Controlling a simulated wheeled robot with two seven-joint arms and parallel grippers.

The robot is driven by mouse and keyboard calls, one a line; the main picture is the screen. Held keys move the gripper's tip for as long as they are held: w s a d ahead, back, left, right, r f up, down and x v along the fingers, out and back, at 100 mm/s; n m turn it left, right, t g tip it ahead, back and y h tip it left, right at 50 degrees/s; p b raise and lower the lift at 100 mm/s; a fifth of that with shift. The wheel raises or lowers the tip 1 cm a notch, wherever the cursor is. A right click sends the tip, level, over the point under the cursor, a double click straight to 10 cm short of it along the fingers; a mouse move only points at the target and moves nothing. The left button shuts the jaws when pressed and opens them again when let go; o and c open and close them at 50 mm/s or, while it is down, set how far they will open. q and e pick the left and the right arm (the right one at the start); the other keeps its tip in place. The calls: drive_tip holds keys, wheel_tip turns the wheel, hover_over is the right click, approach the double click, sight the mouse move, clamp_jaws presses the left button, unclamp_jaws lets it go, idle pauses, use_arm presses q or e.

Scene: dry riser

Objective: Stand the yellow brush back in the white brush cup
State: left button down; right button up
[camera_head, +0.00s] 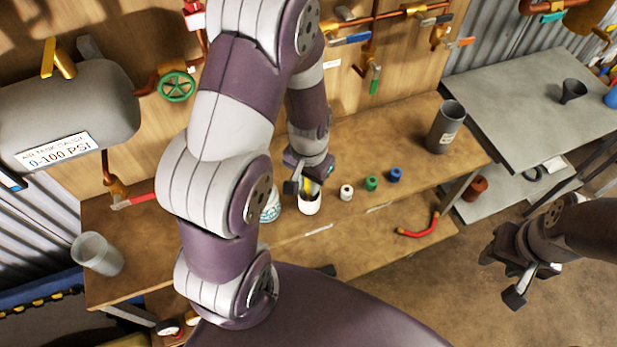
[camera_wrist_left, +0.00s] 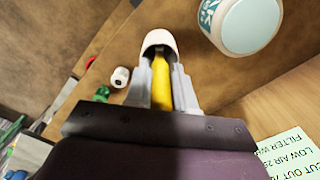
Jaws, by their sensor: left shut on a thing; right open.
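The white brush cup (camera_head: 310,207) stands on the brown bench, and its mouth faces me in the left wrist view (camera_wrist_left: 158,39). The yellow brush (camera_wrist_left: 161,84) is between the fingers of my left gripper (camera_wrist_left: 161,92), which is shut on it. The brush's far end reaches into the cup's mouth; how deep it sits is hidden. In the head view my left gripper (camera_head: 304,186) is directly above the cup, and only a little yellow shows. My right gripper (camera_head: 505,278) is open and empty, away from the bench at lower right.
A white and teal tub (camera_head: 270,207) stands close left of the cup. White (camera_head: 347,192), green (camera_head: 372,184) and blue (camera_head: 396,174) small pieces stand to its right. A dark canister (camera_head: 446,127) and a red bent handle (camera_head: 418,227) are farther right. A grey cup (camera_head: 97,254) stands far left.

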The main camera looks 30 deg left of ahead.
use_arm(q)
drive_tip(key=c, duration=0.9)
unclamp_jaws()
drive_tip(key=shift+o, duration=0.2)
drive_tip(key=shift+r, duration=0.1)
wheel_tip(320, 180, up, 12)
drive_tip(key=shift+w+r, duration=0.1)
drive_tip(key=shift+r, duration=0.15)
